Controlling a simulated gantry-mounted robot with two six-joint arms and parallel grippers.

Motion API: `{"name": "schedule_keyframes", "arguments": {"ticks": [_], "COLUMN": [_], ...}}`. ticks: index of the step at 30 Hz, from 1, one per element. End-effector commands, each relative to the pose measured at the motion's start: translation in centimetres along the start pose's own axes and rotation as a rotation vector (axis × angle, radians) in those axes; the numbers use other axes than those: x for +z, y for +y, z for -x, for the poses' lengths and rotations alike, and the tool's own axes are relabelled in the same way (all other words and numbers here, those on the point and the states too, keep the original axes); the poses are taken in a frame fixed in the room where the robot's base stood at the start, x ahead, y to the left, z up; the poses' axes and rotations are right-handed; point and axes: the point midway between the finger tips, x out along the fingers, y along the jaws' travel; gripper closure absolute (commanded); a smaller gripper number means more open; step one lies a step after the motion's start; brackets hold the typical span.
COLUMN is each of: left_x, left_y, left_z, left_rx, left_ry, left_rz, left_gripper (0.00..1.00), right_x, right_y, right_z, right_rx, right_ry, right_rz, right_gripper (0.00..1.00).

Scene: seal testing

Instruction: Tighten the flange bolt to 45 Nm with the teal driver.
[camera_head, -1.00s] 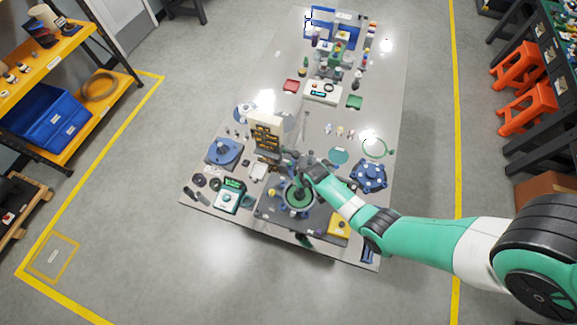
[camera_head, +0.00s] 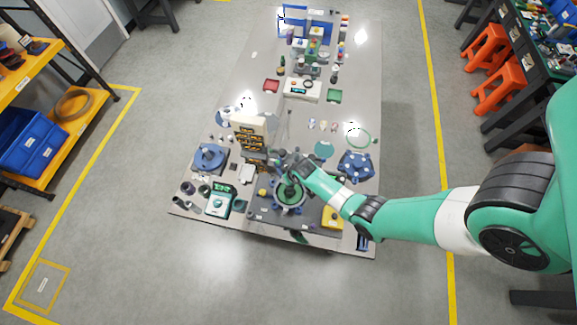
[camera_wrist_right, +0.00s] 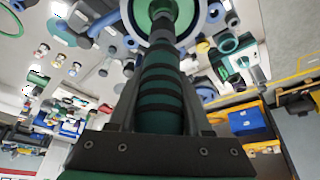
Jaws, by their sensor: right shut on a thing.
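My right gripper (camera_head: 288,166) is over the near part of the table, at the flange fixture. In the wrist view, the right gripper (camera_wrist_right: 160,115) is shut on the teal driver (camera_wrist_right: 160,92), a teal handle with dark bands that lies between both fingers. The driver's far end points at a round flange (camera_wrist_right: 165,12) with a pale and green ring, cut off by the frame's top. In the head view the flange (camera_head: 289,196) is a green ring on a dark base, partly behind the gripper. I cannot make out the bolt or whether the driver touches it. My left gripper is out of view.
A blue flanged part (camera_head: 356,166) lies to the right and another blue part (camera_head: 209,158) to the left. A teal meter (camera_head: 219,201) and a yellow block (camera_head: 333,215) sit near the front edge.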

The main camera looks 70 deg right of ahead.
Motion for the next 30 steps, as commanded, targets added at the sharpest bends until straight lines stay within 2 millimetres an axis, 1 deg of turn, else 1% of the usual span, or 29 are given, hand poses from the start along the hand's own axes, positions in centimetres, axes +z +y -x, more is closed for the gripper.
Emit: {"name": "schedule_keyframes", "arguments": {"ticks": [30], "left_x": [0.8], "left_y": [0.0], "left_z": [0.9], "left_rx": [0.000], "left_ry": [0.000], "left_rz": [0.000], "left_gripper": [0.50], "right_x": [0.3], "right_y": [0.0], "right_z": [-1.1], "right_rx": [0.000], "right_ry": [0.003], "right_rz": [0.000], "right_gripper": [1.00]}}
